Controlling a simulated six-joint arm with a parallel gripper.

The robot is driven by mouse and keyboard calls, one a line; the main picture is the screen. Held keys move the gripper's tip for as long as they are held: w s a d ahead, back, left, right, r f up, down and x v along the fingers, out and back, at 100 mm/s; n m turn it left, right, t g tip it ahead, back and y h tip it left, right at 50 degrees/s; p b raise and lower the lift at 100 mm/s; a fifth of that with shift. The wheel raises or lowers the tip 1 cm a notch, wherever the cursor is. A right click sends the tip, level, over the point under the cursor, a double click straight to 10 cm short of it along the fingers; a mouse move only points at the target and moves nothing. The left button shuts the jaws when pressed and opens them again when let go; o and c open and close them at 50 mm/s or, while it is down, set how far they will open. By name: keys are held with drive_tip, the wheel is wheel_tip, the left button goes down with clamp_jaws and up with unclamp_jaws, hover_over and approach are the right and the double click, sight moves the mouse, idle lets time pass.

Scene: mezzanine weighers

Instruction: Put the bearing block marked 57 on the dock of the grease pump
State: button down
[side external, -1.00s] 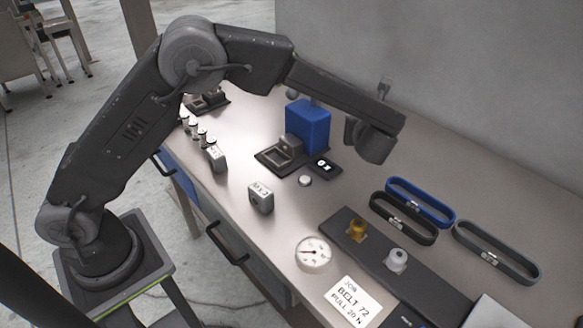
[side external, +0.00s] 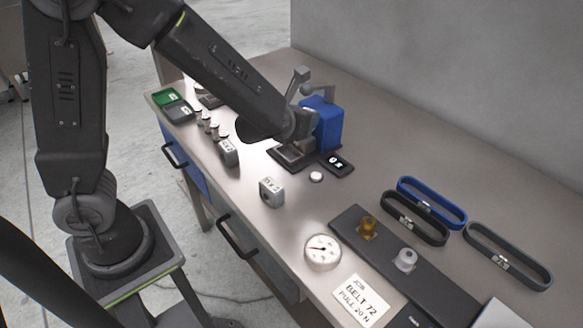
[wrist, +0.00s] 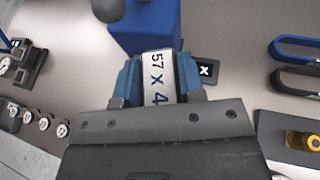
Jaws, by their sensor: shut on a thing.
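My gripper (wrist: 158,76) is shut on the bearing block (wrist: 157,72), whose pale label reads 57 X 4, with the rest cut off. The blue grease pump (side external: 322,122) stands on the bench, and in the wrist view it is (wrist: 146,28) just beyond the held block. In the side view my gripper is at the dark dock (side external: 288,156) in front of the pump. My arm hides the block there. I cannot tell whether the block touches the dock.
Two other marked grey blocks (side external: 228,152) (side external: 271,192) stand left and front of the dock. A small round pale piece (side external: 316,176) lies close by. A dial gauge (side external: 322,251), belts (side external: 432,203) and a dark board (side external: 385,272) lie to the right. Small weights (side external: 208,122) stand left.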

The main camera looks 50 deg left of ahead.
drive_tip(key=shift+a+r, duration=0.85)
wheel_tip(320, 180, up, 11)
drive_tip(key=s+a+n+g+y, duration=0.3)
drive_tip(key=a+n+g+y, duration=0.2)
drive_tip(key=a+n+g, duration=0.2)
drive_tip(key=s+a+n+g+y, duration=0.3)
drive_tip(key=a+n+g+y, duration=0.1)
drive_tip(key=a+n+g, duration=0.3)
wheel_tip(320, 180, down, 10)
drive_tip(key=t, duration=0.1)
drive_tip(key=shift+n, duration=0.3)
drive_tip(key=shift+w+d+f, duration=1.15)
drive_tip(key=shift+d+f, duration=0.4)
drive_tip(key=shift+f, duration=0.35)
drive_tip(key=shift+w+d+f, duration=1.15)
drive_tip(key=shift+d+f, duration=0.35)
drive_tip(key=shift+f, duration=0.45)
drive_tip(key=shift+w+d+f, duration=1.15)
drive_tip(key=shift+d+f, duration=0.4)
drive_tip(key=shift+f, duration=0.35)
drive_tip(key=shift+f, duration=0.55)
drive_tip(key=c, duration=0.7)
unclamp_jaws()
